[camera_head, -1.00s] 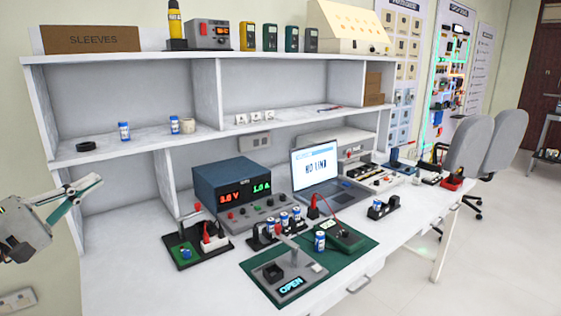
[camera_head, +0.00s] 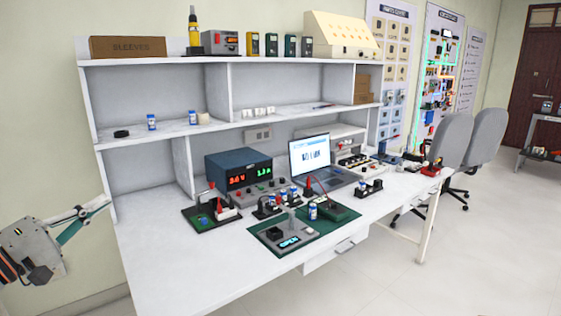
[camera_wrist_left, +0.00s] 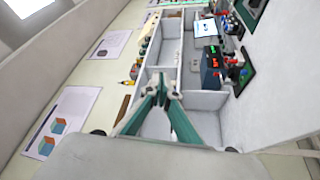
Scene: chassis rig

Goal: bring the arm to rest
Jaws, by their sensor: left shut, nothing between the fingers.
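My left gripper (camera_head: 96,209) is in the lower left of the head view, raised in the air beside the left end of the white workbench (camera_head: 160,262). Its fingers point up and right, toward the shelf's left side panel. In the left wrist view its two green-sided fingers (camera_wrist_left: 163,92) come together at the tips, with nothing between them. The gripper touches nothing that I can see. My right gripper is in neither view.
On the bench stand a power supply (camera_head: 238,172), a laptop (camera_head: 311,158), a green mat (camera_head: 262,246) with a device reading OPEN, and several battery holders. The shelf (camera_head: 215,132) carries small jars. Bare bench top lies at the front left. Two grey chairs (camera_head: 452,140) stand at the right.

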